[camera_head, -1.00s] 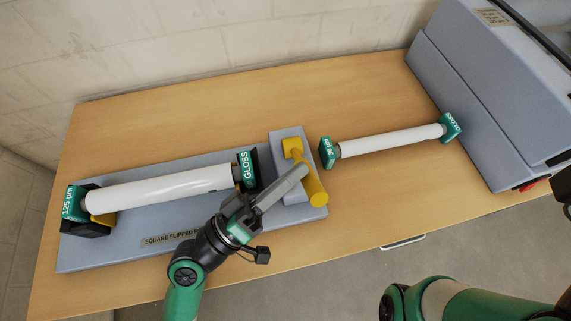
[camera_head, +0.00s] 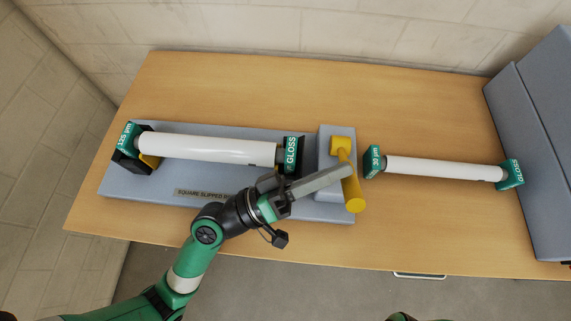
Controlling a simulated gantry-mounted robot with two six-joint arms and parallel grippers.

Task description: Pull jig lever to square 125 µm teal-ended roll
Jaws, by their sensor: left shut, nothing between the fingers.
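The white roll with teal ends marked 125 µm and GLOSS (camera_head: 208,148) lies in the black cradles of the grey jig (camera_head: 120,185). The jig's yellow lever (camera_head: 350,180) stands on a raised grey block at the jig's right end, its handle pointing toward the table's front. My left gripper (camera_head: 348,172) is shut and empty. Its fingertips are at the lever's left side; I cannot tell whether they touch it. The gripper covers part of the jig and the end of its label (camera_head: 197,193). My right gripper is out of view.
A second, thinner white roll with teal ends marked 30 µm and GLOSS (camera_head: 440,168) lies on the table (camera_head: 300,85) right of the jig. A large grey-blue machine (camera_head: 540,140) stands at the right. The back of the table is clear.

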